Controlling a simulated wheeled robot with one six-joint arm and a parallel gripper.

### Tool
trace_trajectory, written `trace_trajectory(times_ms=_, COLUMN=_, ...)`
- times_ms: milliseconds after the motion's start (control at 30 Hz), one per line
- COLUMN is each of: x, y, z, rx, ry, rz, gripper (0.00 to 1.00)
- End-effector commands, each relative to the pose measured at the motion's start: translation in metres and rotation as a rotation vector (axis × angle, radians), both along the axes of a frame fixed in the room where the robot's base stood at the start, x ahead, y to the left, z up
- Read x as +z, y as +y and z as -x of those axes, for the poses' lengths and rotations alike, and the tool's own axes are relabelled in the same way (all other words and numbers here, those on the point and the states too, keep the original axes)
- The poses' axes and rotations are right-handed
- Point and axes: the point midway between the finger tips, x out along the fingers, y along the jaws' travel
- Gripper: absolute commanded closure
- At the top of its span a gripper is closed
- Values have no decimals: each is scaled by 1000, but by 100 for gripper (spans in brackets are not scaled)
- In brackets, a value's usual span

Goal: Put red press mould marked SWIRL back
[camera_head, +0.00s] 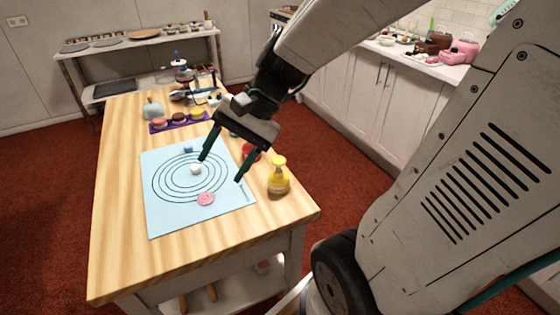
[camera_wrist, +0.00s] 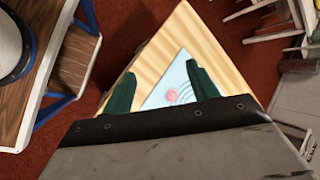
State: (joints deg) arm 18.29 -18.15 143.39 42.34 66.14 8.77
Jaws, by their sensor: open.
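A red round thing (camera_head: 251,152), perhaps the red press mould, is on the wooden table at the mat's right edge. It is partly hidden behind my gripper's finger, and no SWIRL mark can be read. My gripper (camera_head: 220,169) is open and empty, above the right part of the light blue ringed mat (camera_head: 160,222). A pink round piece (camera_head: 205,199) lies on the mat's near part. In the wrist view, the pink piece (camera_wrist: 172,95) shows between the open fingers (camera_wrist: 161,84).
A yellow pump bottle (camera_head: 278,180) stands right of the mat. A small white piece (camera_head: 196,169) and a blue one (camera_head: 188,149) are on the mat. A purple tray (camera_head: 160,130) with coloured round pieces lies behind it. The table's left side (camera_head: 115,220) is clear.

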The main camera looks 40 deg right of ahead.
Motion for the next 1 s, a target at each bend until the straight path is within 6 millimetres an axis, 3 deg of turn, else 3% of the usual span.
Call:
trace_trajectory(times_ms=100, x=11, y=5, z=48, rx=305, ry=-92, rz=237, gripper=42)
trace_trajectory(times_ms=300, x=25, y=-18, z=95, rx=648, ry=-201, rz=567, gripper=42)
trace_trajectory(times_ms=533, x=33, y=-36, z=110, rx=779, ry=-241, rz=721, gripper=42)
trace_trajectory(times_ms=1000, x=33, y=-37, z=109, rx=780, ry=-241, rz=725, gripper=42)
